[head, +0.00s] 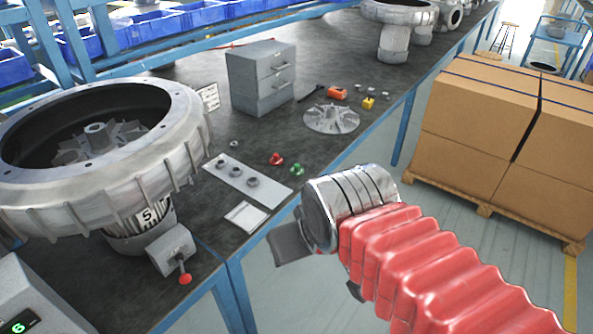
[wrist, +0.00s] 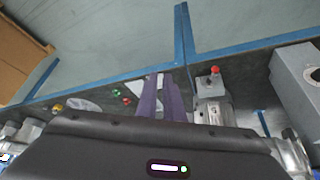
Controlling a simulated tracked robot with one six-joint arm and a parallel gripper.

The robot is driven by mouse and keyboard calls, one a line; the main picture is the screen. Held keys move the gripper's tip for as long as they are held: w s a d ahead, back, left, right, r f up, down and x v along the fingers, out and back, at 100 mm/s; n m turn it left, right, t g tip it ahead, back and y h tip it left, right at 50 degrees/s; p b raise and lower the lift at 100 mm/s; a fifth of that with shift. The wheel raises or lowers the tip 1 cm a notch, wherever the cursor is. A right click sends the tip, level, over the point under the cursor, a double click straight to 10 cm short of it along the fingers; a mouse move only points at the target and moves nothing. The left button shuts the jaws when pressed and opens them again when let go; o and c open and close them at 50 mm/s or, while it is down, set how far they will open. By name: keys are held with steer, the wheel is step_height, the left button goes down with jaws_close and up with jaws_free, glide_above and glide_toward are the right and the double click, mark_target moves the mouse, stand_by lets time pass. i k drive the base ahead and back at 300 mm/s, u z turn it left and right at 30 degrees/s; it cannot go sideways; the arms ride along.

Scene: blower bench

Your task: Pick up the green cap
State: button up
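The green cap (head: 297,169) lies on the dark bench top, just right of and nearer than a red cap (head: 276,158). In the wrist view the green cap (wrist: 116,92) is small, left of my gripper's fingers, with the red cap (wrist: 127,101) beside it. My gripper (wrist: 161,78) shows there as two purple fingers with a narrow gap and a pale bench item visible between them. It looks open and empty, and is well apart from the cap.
A plate with several rings (head: 247,181) and a white card (head: 245,216) lie left of the green cap. A finned disc (head: 331,118) and grey drawers (head: 261,77) stand behind. A large housing (head: 100,190) fills the left. Cardboard boxes (head: 490,130) stand across the aisle.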

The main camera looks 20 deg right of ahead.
mark_target(295, 169)
steer(key=u, duration=4.2)
steer(key=k, duration=0.9)
steer(key=u, duration=0.05)
